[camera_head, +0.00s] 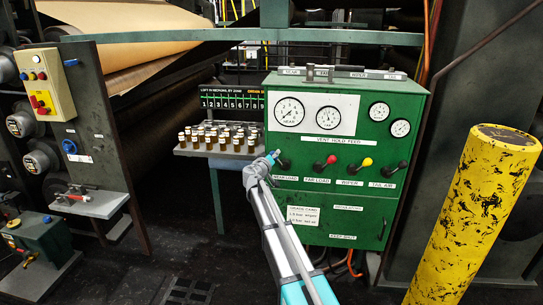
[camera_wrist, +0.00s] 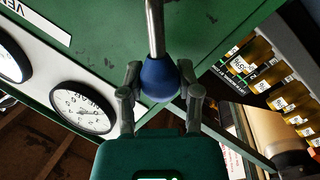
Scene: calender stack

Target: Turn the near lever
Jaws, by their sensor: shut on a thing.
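The near lever is the leftmost in a row on a green cabinet (camera_head: 345,200), above a label reading "NEAR LOAD". Its round blue knob (camera_wrist: 158,80) on a metal rod (camera_wrist: 155,28) fills the middle of the wrist view. My gripper (camera_wrist: 160,72) is shut on this knob, one finger on each side. In the head view my gripper (camera_head: 271,158) reaches up to the cabinet's left side and hides part of the lever. The red-knobbed far lever (camera_head: 330,160), the yellow-knobbed lever (camera_head: 366,162) and a black-knobbed lever (camera_head: 402,165) stand to the right, apart from my gripper.
Several round gauges, among them the near gauge (camera_head: 290,112), sit above the levers. A shelf of small amber bottles (camera_head: 217,138) stands close left of the cabinet. A yellow post (camera_head: 472,215) stands at the right. Dark floor (camera_head: 185,245) lies open at the front left.

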